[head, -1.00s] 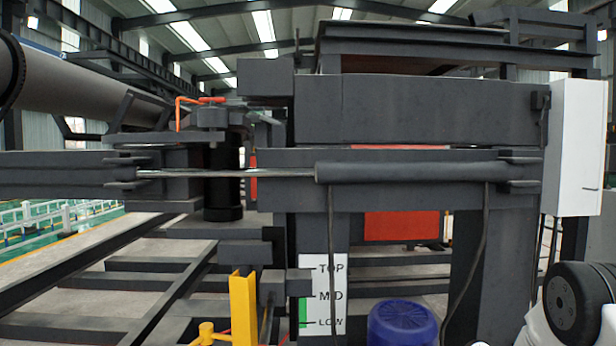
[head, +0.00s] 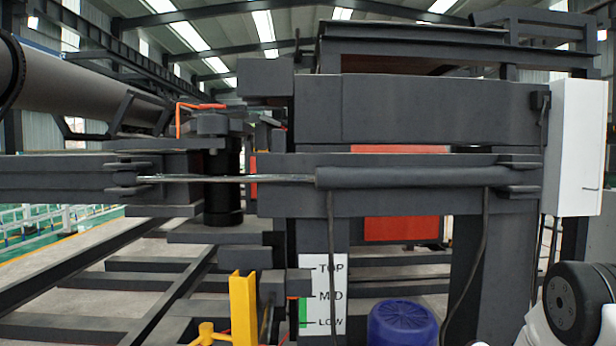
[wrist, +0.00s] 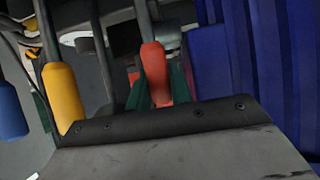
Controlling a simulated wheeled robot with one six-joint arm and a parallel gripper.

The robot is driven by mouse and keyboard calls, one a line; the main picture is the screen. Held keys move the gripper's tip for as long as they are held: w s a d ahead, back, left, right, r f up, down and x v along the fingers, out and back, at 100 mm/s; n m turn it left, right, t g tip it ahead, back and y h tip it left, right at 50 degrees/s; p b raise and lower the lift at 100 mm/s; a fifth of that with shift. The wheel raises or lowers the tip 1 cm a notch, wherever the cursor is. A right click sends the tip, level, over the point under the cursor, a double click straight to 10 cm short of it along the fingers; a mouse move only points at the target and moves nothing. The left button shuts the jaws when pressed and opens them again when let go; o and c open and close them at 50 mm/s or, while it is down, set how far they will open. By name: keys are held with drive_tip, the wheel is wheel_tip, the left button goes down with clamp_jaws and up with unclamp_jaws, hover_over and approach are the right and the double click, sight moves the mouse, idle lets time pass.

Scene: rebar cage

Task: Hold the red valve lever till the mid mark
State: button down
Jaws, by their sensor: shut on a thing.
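In the wrist view, the red valve lever (wrist: 155,72) stands upright between the green fingers of my gripper (wrist: 160,92). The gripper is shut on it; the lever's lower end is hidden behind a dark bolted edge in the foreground. In the head view, a white plate (head: 338,282) carries the marks TOP, MID and LOW. A green strip (head: 303,313) on its left side reaches from near LOW up to close to MID. My gripper and the red lever cannot be made out in the head view.
A yellow lever (wrist: 63,97) and a blue lever (wrist: 11,108) stand left of the red one. A blue ribbed drum (wrist: 255,70) is close on the right; it also shows in the head view (head: 402,322). A yellow post (head: 243,308) stands left of the plate.

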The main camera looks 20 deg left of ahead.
drive_tip(key=shift+w+r, duration=0.15)
drive_tip(key=shift+r, duration=0.15)
drive_tip(key=shift+s+d+r+t+y, duration=0.1)
drive_tip(key=shift+s+d+t+y, duration=0.1)
drive_tip(key=shift+s+t, duration=0.35)
drive_tip(key=shift+s+d+r+t+y, duration=0.1)
drive_tip(key=shift+s+d+t, duration=0.05)
drive_tip(key=shift+s+t, duration=0.4)
drive_tip(key=c, duration=1.3)
unclamp_jaws()
drive_tip(key=shift+s+r, duration=0.15)
drive_tip(key=shift+s+d, duration=0.1)
drive_tip(key=shift+s, duration=0.05)
drive_tip(key=v, duration=0.8)
drive_tip(key=shift+s+d, duration=0.15)
drive_tip(key=shift+s, duration=0.3)
